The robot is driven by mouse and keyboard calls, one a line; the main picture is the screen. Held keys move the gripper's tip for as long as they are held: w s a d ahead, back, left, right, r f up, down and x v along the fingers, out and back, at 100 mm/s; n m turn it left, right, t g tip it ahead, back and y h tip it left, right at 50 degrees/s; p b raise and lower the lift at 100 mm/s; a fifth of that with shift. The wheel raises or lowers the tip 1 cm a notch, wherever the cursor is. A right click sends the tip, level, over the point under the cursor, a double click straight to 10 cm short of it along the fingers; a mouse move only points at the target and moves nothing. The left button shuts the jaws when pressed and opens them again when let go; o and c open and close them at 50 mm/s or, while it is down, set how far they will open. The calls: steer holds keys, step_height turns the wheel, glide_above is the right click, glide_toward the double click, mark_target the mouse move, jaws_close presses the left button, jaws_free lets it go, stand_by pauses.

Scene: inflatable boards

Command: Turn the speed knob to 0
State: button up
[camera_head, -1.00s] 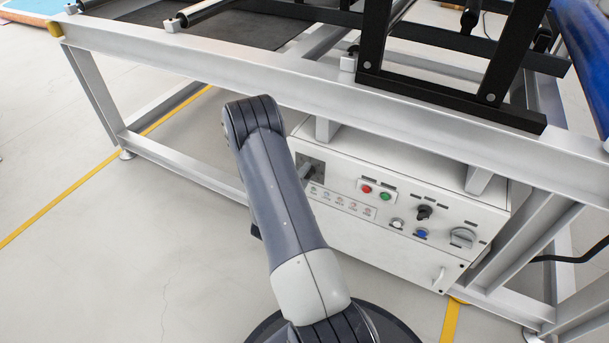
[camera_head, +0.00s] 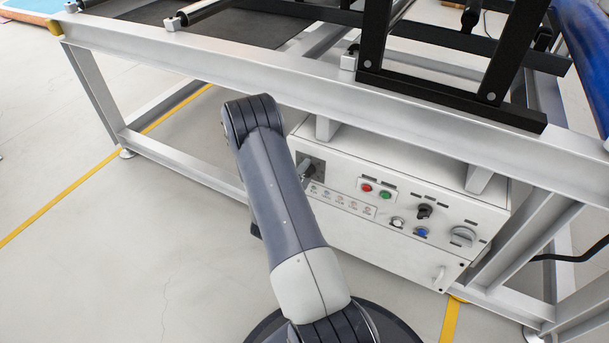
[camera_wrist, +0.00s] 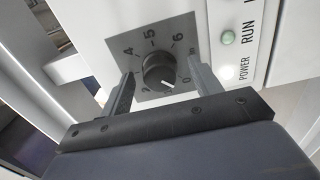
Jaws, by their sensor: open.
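The speed knob (camera_wrist: 157,70) is a round black knob with a white pointer line. My gripper (camera_wrist: 162,73) is open, with one finger on each side of the knob. A gap shows between each finger and the knob; contact deeper in cannot be told. In the head view the dial plate (camera_head: 318,164) is partly hidden by my arm and gripper end.
The white control box (camera_head: 345,228) also carries a red button (camera_head: 367,188), a green button (camera_head: 385,195), a black selector (camera_head: 424,211), a blue button (camera_head: 421,232) and a grey rotary switch (camera_head: 462,237). A grey metal frame (camera_head: 230,75) runs above the box. Open floor lies left.

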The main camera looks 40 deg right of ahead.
steer(key=p+v, duration=0.2)
steer(key=v, duration=0.8)
steer(key=shift+s+a, duration=0.15)
steer(key=shift+a, duration=0.15)
steer(key=shift+f, duration=0.1)
steer(key=b+x, duration=0.2)
steer(key=x, duration=0.9)
steer(key=shift+a, duration=0.1)
